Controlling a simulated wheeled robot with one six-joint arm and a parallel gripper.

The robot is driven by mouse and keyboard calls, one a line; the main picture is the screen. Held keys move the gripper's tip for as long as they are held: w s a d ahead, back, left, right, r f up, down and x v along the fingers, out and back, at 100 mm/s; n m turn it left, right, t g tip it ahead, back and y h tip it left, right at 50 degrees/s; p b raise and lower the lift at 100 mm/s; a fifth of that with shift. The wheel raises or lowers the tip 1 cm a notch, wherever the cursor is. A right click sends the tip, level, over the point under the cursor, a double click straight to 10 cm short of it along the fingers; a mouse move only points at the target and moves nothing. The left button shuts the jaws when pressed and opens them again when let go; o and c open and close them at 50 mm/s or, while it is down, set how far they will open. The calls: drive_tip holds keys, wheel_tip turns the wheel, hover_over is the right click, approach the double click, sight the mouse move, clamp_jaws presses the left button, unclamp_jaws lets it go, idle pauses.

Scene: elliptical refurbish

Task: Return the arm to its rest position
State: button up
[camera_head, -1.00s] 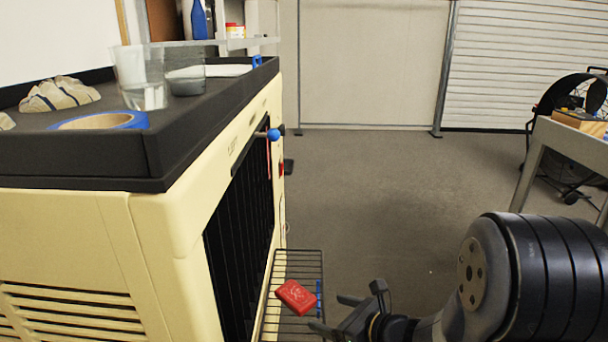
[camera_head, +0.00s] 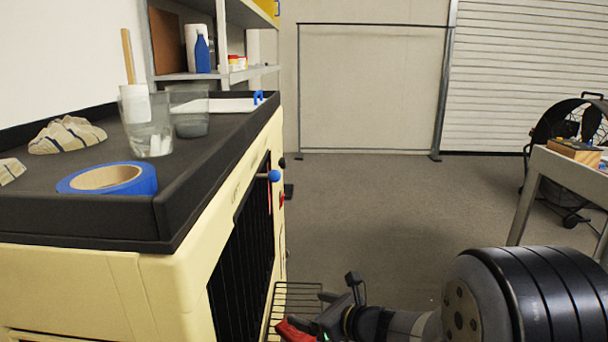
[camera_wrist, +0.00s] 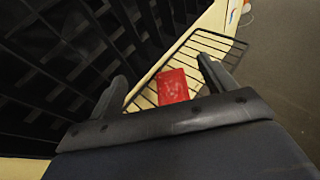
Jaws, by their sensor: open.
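My gripper (camera_wrist: 165,85) is open in the wrist view, with its two dark fingers spread apart and nothing gripped. A red flat object (camera_wrist: 172,87) lies on a wire rack (camera_wrist: 207,45) beyond the fingertips, showing between them. In the head view my gripper shows at the bottom centre, beside the cream cabinet. The red object (camera_head: 293,331) is cut off there by the bottom edge. My arm reaches in from the lower right.
The cream cabinet (camera_head: 130,290) with a black grille stands at left. Its dark top tray holds blue tape (camera_head: 140,178), glasses (camera_head: 150,135) and cloth (camera_head: 68,136). A grey workbench (camera_head: 560,170) and fan (camera_head: 570,125) stand at right. Floor between is clear.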

drive_tip(key=d+r+m+t+h+p, duration=0.1)
drive_tip(key=d+r+m+h+p, duration=0.1)
drive_tip(key=d+r+p, duration=0.4)
drive_tip(key=d+r+m+t+h+p, duration=0.2)
drive_tip(key=d+r+p, duration=0.5)
drive_tip(key=r+p, duration=0.8)
drive_tip(key=shift+w+r+m+h+p, duration=0.45)
drive_tip(key=shift+m+h+p, duration=0.35)
drive_tip(key=shift+p, duration=4.45)
drive_tip(key=shift+t, duration=0.3)
